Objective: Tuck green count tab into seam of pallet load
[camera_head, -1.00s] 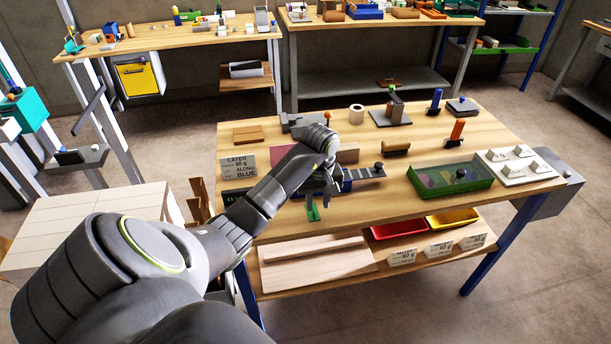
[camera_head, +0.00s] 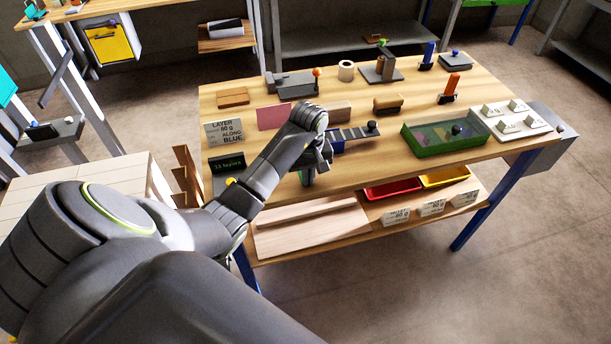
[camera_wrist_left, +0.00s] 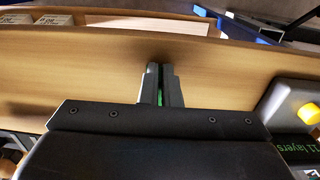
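My left gripper (camera_head: 312,168) is low over the front part of the wooden workbench. In the left wrist view its two fingers (camera_wrist_left: 160,84) are close together, with a thin strip of the green count tab (camera_wrist_left: 160,99) between them. In the head view the green tab (camera_head: 306,177) shows at the fingertips; its lower end is close to the bench top, and I cannot tell whether it touches. The pale, block-like pallet load (camera_head: 75,190) stands left of the bench, with thin seam lines on top, partly hidden by my left arm. My right gripper is out of view.
A layer display (camera_head: 227,163) with a yellow button (camera_head: 231,182) and a layer card (camera_head: 224,131) stand left of the gripper. A green tray (camera_head: 450,135) is further right. Wooden slats (camera_head: 186,175) stand between load and bench.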

